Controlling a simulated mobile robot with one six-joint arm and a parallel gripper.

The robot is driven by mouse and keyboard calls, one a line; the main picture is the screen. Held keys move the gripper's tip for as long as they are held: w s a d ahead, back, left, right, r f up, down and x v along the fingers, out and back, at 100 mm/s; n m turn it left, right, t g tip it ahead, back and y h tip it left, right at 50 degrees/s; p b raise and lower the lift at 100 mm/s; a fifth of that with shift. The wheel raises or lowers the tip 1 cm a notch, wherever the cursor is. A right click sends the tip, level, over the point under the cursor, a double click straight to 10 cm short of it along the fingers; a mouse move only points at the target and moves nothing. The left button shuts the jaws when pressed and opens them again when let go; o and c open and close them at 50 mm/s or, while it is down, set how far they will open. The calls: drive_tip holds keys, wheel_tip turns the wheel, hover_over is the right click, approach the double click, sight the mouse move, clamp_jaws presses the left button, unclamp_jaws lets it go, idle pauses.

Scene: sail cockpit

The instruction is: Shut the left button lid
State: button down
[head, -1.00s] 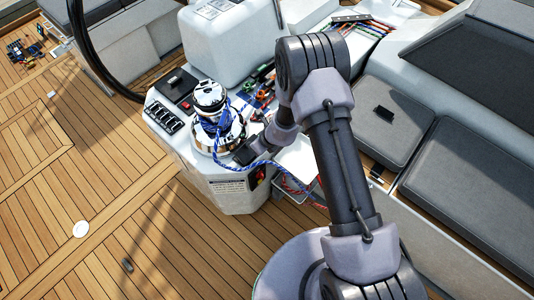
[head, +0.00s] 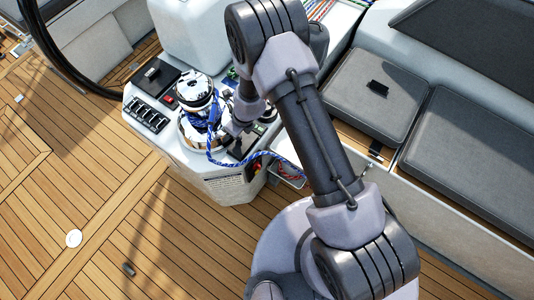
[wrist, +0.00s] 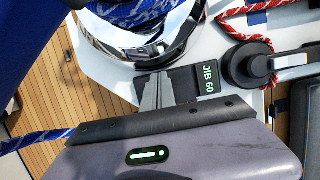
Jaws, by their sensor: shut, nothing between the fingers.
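In the wrist view a round black button fitting (wrist: 248,66) with a raised flap-like part sits on the white console, right of a small dark display reading "JIB 60" (wrist: 207,82). I cannot tell whether this is the left button or how far its lid stands open. My gripper (wrist: 157,78) is shut and empty, its fingertips over the dark display housing, left of the button. Any second button is hidden or out of view. In the head view my gripper is by the console just right of the winch; its fingertips and the buttons cannot be made out.
A chrome winch (head: 192,128) wound with blue rope stands close beside my gripper. Blue rope (head: 225,163) hangs in front of the console. A red rope (wrist: 232,30) lies behind the button. Rocker switches (head: 146,115) sit at the console's left. Open teak deck (head: 60,190) lies left.

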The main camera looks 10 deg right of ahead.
drive_tip(key=shift+w+a+f, duration=0.2)
drive_tip(key=shift+f, duration=0.1)
drive_tip(key=shift+w+a, duration=0.1)
idle(0.5)
drive_tip(key=p+v, duration=0.6)
drive_tip(key=v, duration=1.1)
drive_tip(key=shift+r+p, duration=0.25)
drive_tip(key=shift+p, duration=0.15)
